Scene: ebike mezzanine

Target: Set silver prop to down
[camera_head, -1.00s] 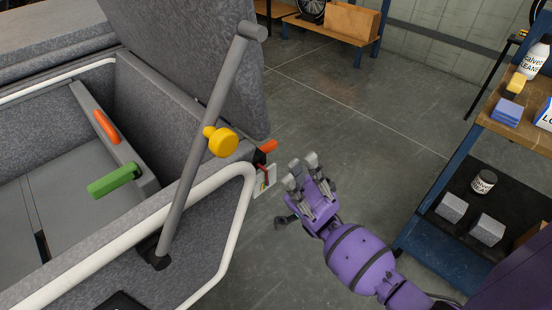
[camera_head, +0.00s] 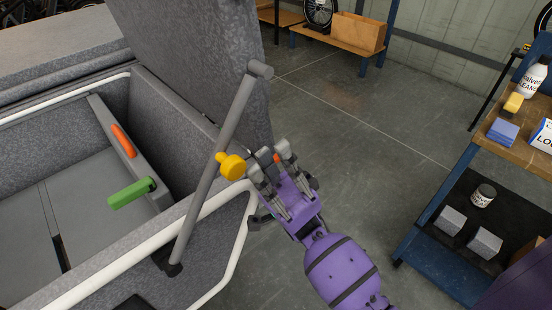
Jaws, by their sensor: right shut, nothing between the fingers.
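The silver prop (camera_head: 207,187) is a grey bar standing tilted at the grey box's near corner. Its foot is low at the box wall and its capped top end is beside the raised lid (camera_head: 205,55). A yellow knob (camera_head: 232,166) sticks out from the prop's right side. My right gripper (camera_head: 270,163), purple with grey fingers, is shut and empty just right of the yellow knob. Whether it touches the knob is unclear. It hides most of a small orange piece at the box corner. My left gripper is out of view.
The open grey box has a white rim tube (camera_head: 88,277). Inside are a green handle (camera_head: 131,194) and an orange handle (camera_head: 124,141). A blue-framed cart (camera_head: 440,185) with bottles and blocks stands at right. Floor between is clear.

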